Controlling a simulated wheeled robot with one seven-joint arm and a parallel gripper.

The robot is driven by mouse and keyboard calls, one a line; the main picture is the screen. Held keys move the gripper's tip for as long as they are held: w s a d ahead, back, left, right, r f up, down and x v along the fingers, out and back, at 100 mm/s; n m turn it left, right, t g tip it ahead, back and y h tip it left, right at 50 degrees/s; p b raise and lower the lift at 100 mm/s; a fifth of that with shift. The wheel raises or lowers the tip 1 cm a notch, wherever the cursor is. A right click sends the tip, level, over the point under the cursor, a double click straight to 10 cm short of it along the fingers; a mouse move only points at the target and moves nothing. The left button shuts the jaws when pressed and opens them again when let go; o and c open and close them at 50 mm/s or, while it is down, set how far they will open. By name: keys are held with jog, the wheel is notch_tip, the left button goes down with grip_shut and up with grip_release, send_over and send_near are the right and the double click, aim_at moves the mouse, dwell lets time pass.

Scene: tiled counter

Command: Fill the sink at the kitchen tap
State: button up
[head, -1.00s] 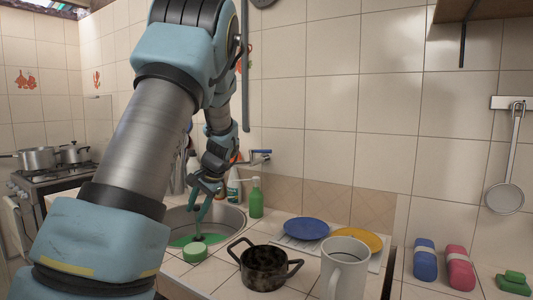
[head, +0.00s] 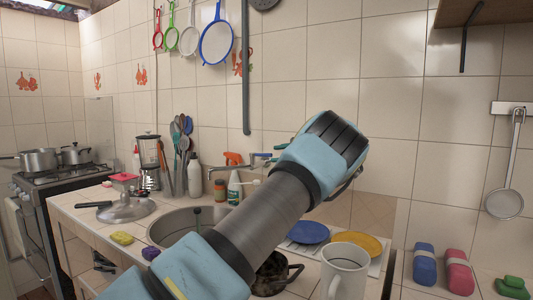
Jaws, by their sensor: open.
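The round metal sink (head: 160,231) is set in the tiled counter, its front right part hidden by my arm. A thin dark upright thing (head: 197,217) shows inside it; I cannot tell what it is. The visible part of the basin looks grey, and I cannot make out water. The tap (head: 256,161) is on the wall behind the sink, with a blue handle (head: 282,147), partly close behind my arm in the picture. My arm reaches from the bottom up to the right, in front of the wall.
Behind the sink stand an orange-topped spray bottle (head: 234,188), a white bottle (head: 194,175) and utensils. A pot lid (head: 124,207) and a yellow sponge (head: 122,238) lie left. A dark pot (head: 276,275), white mug (head: 345,272), blue plate (head: 308,232) and yellow plate (head: 359,244) are right.

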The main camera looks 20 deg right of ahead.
aim_at(266, 155)
jog(key=shift+p+x, duration=1.05)
jog(key=shift+x, duration=2.1)
jog(key=shift+f, duration=0.1)
grip_shut()
jog(key=shift+s, duration=0.1)
